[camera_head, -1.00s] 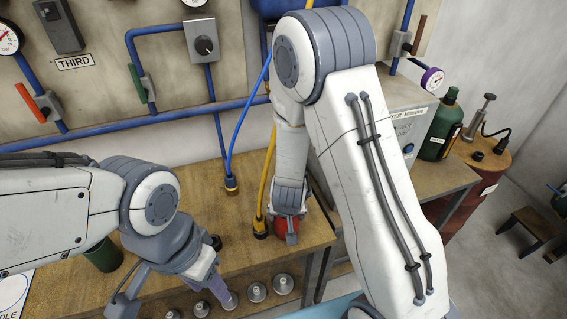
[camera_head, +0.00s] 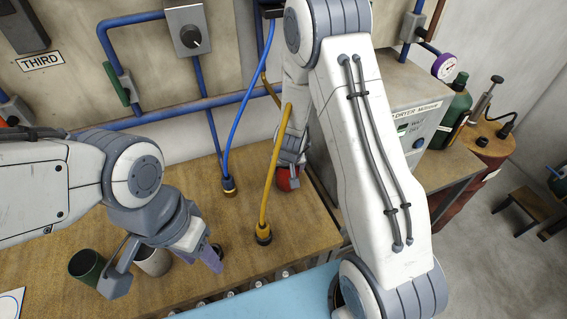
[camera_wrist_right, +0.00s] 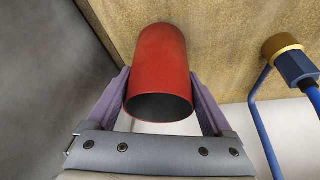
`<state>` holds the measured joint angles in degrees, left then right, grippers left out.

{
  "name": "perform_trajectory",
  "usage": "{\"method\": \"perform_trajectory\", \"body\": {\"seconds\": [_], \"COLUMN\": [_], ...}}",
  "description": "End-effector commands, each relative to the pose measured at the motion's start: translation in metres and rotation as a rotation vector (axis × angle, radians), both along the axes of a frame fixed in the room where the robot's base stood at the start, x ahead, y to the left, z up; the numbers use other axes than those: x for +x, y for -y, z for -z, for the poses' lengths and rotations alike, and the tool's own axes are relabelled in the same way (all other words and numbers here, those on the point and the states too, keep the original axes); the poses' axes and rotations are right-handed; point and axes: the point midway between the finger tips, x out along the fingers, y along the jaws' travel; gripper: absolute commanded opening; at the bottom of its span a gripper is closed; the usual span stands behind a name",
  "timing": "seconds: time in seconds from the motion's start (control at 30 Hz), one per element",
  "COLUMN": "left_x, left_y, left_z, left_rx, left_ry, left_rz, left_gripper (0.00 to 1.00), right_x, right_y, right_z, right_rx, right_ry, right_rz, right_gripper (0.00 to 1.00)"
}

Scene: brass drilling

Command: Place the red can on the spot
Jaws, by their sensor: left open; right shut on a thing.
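The red can (camera_head: 288,181) is at the back right of the wooden bench in the head view, partly hidden by my right gripper (camera_head: 291,160). In the right wrist view the red can (camera_wrist_right: 160,65) sits between the two purple fingers of my right gripper (camera_wrist_right: 160,85), which is shut on it. Its open end faces the wrist camera. I cannot tell whether it touches the bench. My left gripper (camera_head: 160,268) is open over the bench's left part. A white sheet with a round outline (camera_head: 10,304) shows at the lower left edge; I cannot tell whether it is the spot.
A green cup (camera_head: 87,265) and a pale cup (camera_head: 153,261) stand by my left gripper. A yellow hose (camera_head: 267,190) rises in front of my right gripper. A blue hose's end (camera_head: 229,186) stands left of the can.

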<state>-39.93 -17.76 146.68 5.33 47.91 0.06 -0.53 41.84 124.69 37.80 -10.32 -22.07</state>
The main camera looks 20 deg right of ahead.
Motion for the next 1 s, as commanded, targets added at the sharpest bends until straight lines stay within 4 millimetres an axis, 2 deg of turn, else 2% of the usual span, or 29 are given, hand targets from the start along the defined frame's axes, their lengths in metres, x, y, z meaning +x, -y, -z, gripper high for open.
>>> {"method": "perform_trajectory", "body": {"seconds": [0.07,0.3,0.47,0.5,0.53,0.83,1.0], "left_x": [0.0,0.0,0.0,0.0,0.0,0.0,0.0], "left_y": [0.0,0.0,0.0,0.0,0.0,0.0,0.0], "left_z": [0.01,0.008,0.012,0.011,0.011,0.007,-0.005], "left_rx": [-0.001,0.0,0.0,0.0,0.0,0.0,0.0], "left_ry": [0.001,0.0,0.0,0.0,0.0,0.0,0.0], "left_rz": [0.0,0.0,0.001,0.001,0.001,0.0,0.0], "left_gripper": [0.5,0.5,0.5,0.5,0.5,0.5,0.5], "right_x": [0.001,0.001,0.001,0.001,0.001,0.001,-0.007], "right_y": [0.001,-0.001,-0.001,-0.001,-0.001,-0.001,-0.004], "right_z": [0.009,0.006,0.011,0.01,0.01,0.005,-0.02], "right_rx": [0.001,0.0,0.0,0.001,0.001,0.0,0.001], "right_ry": [0.0,0.001,0.001,0.0,0.0,0.001,0.003], "right_rz": [0.002,-0.001,-0.001,-0.001,-0.001,-0.001,-0.002], "right_gripper": [0.25,0.25,0.25,0.93,1.0,1.0,1.0]}}
